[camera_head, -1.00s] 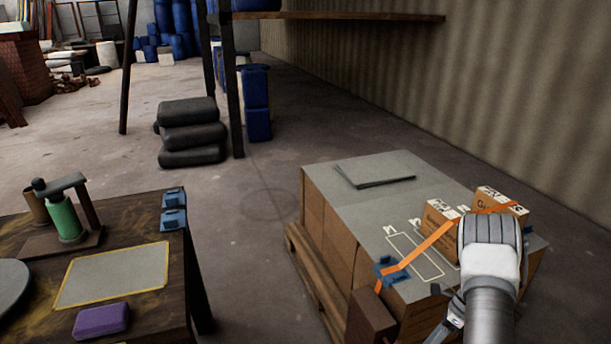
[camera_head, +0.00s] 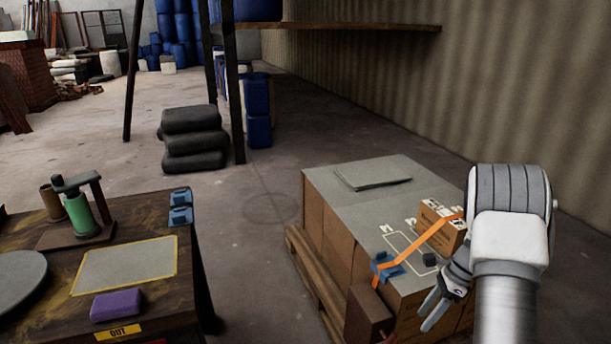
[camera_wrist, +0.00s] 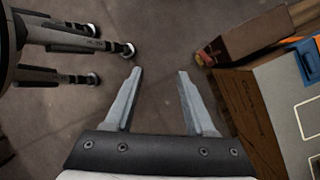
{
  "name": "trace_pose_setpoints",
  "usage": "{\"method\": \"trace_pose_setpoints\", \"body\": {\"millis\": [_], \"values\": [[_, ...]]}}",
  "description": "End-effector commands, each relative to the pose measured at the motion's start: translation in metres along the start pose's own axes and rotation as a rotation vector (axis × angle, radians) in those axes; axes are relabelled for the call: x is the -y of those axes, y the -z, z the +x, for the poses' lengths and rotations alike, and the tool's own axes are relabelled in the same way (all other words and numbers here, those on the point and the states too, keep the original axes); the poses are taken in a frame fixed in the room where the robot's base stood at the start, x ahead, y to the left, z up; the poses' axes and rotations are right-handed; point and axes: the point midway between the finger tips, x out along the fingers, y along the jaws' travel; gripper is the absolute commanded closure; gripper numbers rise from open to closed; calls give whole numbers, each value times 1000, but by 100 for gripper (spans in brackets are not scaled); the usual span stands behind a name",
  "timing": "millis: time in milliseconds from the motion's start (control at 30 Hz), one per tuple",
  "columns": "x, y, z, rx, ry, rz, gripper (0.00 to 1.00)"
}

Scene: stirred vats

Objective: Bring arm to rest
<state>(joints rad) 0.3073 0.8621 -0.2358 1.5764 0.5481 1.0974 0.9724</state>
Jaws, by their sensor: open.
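My gripper (camera_head: 440,305) hangs at the end of my grey and white arm at the lower right of the head view, beside the front edge of the box stack. In the wrist view my gripper (camera_wrist: 154,75) shows two grey fingers spread apart with only bare floor between them. It is open and holds nothing. The brown box stack (camera_head: 330,226) on a wooden pallet is left of and behind the gripper. An orange strap (camera_head: 430,238) runs over its grey top from a small carton (camera_head: 438,222) to a blue clip (camera_head: 384,268).
A dark work table (camera_head: 60,315) at left carries a purple block (camera_head: 117,305), a grey mat (camera_head: 125,272) and a green spool (camera_head: 80,213). A brown block (camera_head: 368,318) hangs at the stack's front. Grey sacks (camera_head: 192,138) lie behind. Floor between table and stack is clear.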

Motion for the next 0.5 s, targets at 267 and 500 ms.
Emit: {"method": "trace_pose_setpoints", "body": {"millis": [267,500], "values": [[-39,-71,-78,-75,86,-352,45],[-89,-121,-126,-164,145,-658,45]]}}
